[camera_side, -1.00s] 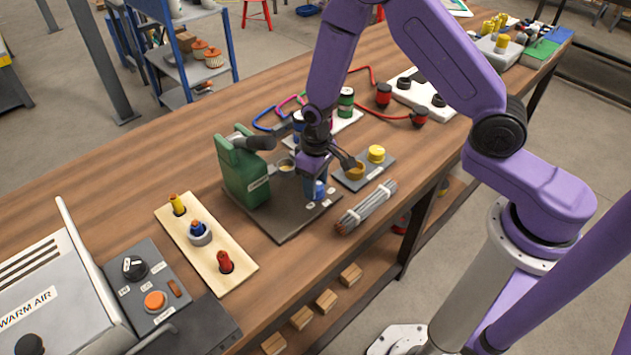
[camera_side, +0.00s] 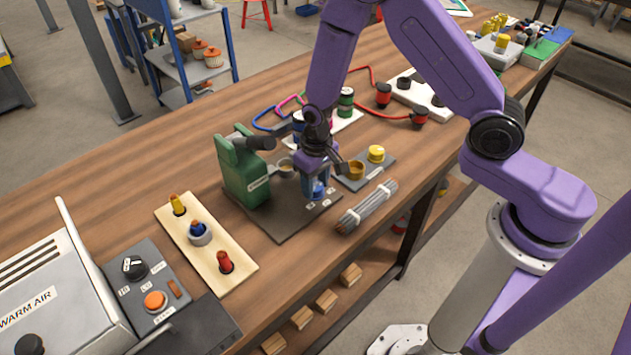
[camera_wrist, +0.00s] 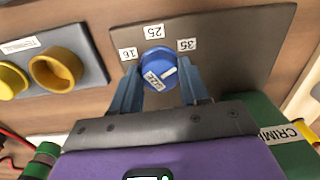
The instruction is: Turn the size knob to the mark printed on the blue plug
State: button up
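The blue size knob (camera_wrist: 157,68) sits on a dark plate, with labels 16 (camera_wrist: 128,54), 25 (camera_wrist: 153,31) and 35 (camera_wrist: 187,44) around it. In the side view my gripper (camera_side: 316,186) is low over the dark plate and partly hides the knob. The blue plug (camera_side: 196,227) stands in a grey ring on a pale wooden board; its print is too small to read.
A green crimping machine (camera_side: 243,172) stands close left of my gripper. A bundle of grey rods (camera_side: 367,207) and a grey plate (camera_side: 352,182) with yellow round parts lie to the right. A yellow plug (camera_side: 178,204) and a red plug (camera_side: 225,262) share the wooden board.

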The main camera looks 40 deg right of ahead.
aim_at(319, 186)
jog(key=o, duration=0.4)
jog(key=shift+c, duration=0.2)
jog(key=shift+r, duration=0.1)
notch_tip(319, 186, up, 17)
jog(key=shift+d+r, duration=0.15)
jog(key=shift+d, duration=0.05)
jog(key=shift+s, duration=0.1)
dwell(0.4)
jog(key=s+d+r+n, duration=0.1)
jog(key=s+n, duration=0.3)
jog(key=s, duration=0.4)
jog(key=s+d+r+n, duration=0.2)
jog(key=s+n, duration=0.2)
jog(key=s, duration=0.5)
jog(key=s+d+r+n, duration=0.1)
jog(key=s+n, duration=0.3)
jog(key=s, duration=0.5)
jog(key=shift+d+r, duration=0.25)
jog(key=shift+d, duration=0.6)
